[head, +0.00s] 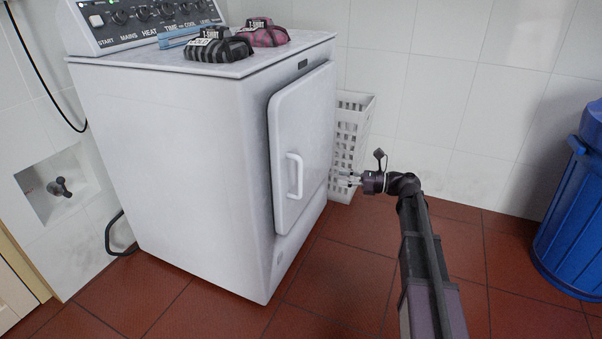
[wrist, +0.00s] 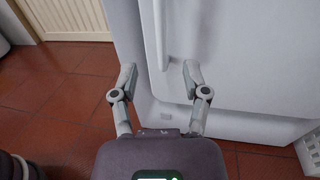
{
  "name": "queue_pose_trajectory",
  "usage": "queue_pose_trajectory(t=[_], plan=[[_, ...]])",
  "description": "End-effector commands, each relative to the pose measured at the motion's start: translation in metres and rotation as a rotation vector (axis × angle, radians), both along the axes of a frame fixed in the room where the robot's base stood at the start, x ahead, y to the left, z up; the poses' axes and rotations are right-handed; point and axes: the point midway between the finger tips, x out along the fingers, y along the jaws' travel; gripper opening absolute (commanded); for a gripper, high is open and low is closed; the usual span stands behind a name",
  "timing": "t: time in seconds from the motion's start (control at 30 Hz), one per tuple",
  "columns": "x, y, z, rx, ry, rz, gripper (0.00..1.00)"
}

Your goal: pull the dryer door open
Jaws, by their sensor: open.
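The white dryer (head: 180,160) has its door (head: 303,145) on the side facing right in the head view, and the door looks shut. A white vertical bar handle (head: 295,176) is on the door. My gripper (head: 342,178) is open in front of the door, to the right of the handle in the head view. In the wrist view the handle (wrist: 161,40) runs down from the top edge, and its lower end lies between and beyond the fingertips of my gripper (wrist: 160,78). Nothing is between the fingers, and they appear apart from the handle.
A white slatted basket (head: 352,125) stands behind the dryer, near my gripper. A blue bin (head: 568,215) is at the right. Red tiled floor is open in front.

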Motion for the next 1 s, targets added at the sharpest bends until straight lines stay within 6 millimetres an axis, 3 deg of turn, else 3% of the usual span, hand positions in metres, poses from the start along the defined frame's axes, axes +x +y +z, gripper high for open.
queue_pose_trajectory(t=[0.27,1.0], plan=[[0.003,0.025,0.000,0.000,0.000,0.002,0.59],[0.019,0.122,0.000,0.000,0.000,0.001,0.59]])
